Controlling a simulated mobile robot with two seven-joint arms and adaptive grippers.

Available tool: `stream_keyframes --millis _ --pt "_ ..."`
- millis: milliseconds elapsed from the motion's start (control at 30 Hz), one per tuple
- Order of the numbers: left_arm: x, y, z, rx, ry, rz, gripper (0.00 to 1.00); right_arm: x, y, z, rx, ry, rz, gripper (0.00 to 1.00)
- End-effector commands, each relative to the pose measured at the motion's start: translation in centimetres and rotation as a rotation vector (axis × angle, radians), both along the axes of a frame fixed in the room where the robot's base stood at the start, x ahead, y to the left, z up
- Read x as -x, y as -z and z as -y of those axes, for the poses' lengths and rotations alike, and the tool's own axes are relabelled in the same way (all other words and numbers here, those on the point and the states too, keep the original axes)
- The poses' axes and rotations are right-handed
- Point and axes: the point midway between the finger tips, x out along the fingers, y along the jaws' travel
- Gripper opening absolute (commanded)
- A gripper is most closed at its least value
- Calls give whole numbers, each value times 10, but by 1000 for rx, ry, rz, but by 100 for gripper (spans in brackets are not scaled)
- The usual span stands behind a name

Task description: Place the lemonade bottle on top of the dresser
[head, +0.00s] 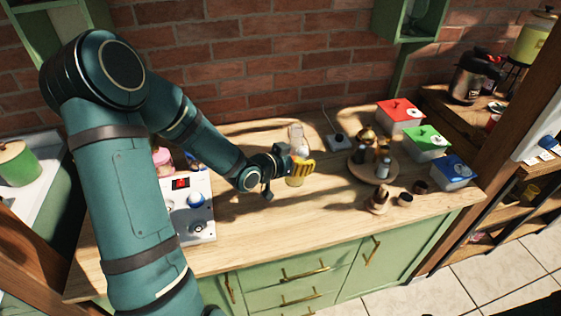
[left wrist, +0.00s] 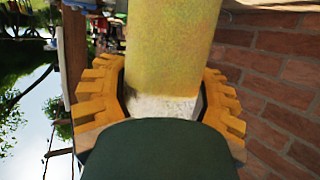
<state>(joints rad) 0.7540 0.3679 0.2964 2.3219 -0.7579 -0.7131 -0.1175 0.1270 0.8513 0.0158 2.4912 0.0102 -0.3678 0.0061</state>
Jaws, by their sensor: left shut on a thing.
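The lemonade bottle (head: 296,181) is a clear bottle with yellow contents, seen over the wooden dresser top (head: 330,220) near the middle. My left gripper (head: 301,168) has yellow fingers and is shut around the bottle's body. The bottle looks about upright, with its clear upper part above the fingers. I cannot tell whether its base touches the wood. In the left wrist view the yellow bottle (left wrist: 170,45) fills the space between the toothed fingers. The dresser has green drawers and doors with brass handles. My right gripper is not in view.
A round wooden tray with small jars (head: 382,168) stands right of the bottle. Red (head: 399,115), green (head: 426,143) and blue (head: 452,172) lidded boxes line the right end. A white box with knobs (head: 190,205) stands left. The front middle is clear.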

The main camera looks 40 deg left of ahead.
Motion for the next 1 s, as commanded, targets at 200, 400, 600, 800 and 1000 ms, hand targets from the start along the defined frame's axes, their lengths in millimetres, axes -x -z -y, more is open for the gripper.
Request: stream_keyframes --millis 200,400,600,800,1000 --pt "0 24 1 3 1 -2 14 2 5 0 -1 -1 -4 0" --pt "0 54 1 3 0 1 14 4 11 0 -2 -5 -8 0" --pt "-1 66 0 0 0 2 14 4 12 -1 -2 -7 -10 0" --pt "0 91 0 2 0 -1 14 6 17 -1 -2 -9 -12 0" --pt "0 100 0 0 -1 4 14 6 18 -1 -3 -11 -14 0"
